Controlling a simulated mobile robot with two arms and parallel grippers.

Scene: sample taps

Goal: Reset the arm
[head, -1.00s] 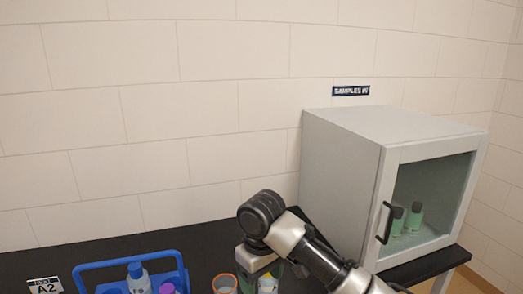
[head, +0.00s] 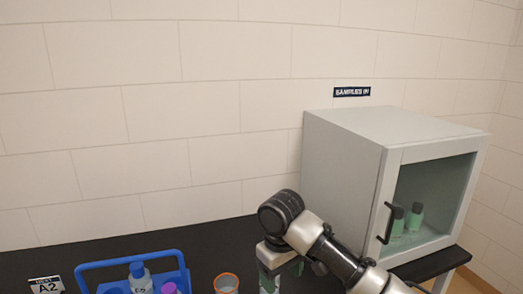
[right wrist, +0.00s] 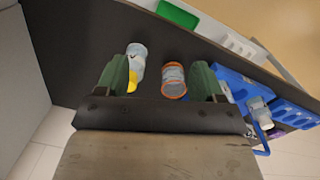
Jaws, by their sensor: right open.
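My right gripper (head: 270,282) is at the bottom middle of the head view, pointing down over the black bench. In the right wrist view its two green fingers (right wrist: 160,70) stand wide apart with nothing held. A white and blue container with a yellow patch (right wrist: 137,65) shows beside one finger, and an orange-rimmed cup (right wrist: 173,80) shows between the fingers, nearer the other. The cup also shows in the head view (head: 226,284), just left of the gripper. I cannot tell the exact height gap. My left gripper is in neither view.
A grey cabinet (head: 342,175) with a closed glass door and black handle (head: 386,222) stands close right of my arm, with green vials (head: 416,216) inside. A blue carrier (head: 180,262) with bottles is at left, beside an A2 sign (head: 46,284). A green block (right wrist: 178,14) shows too.

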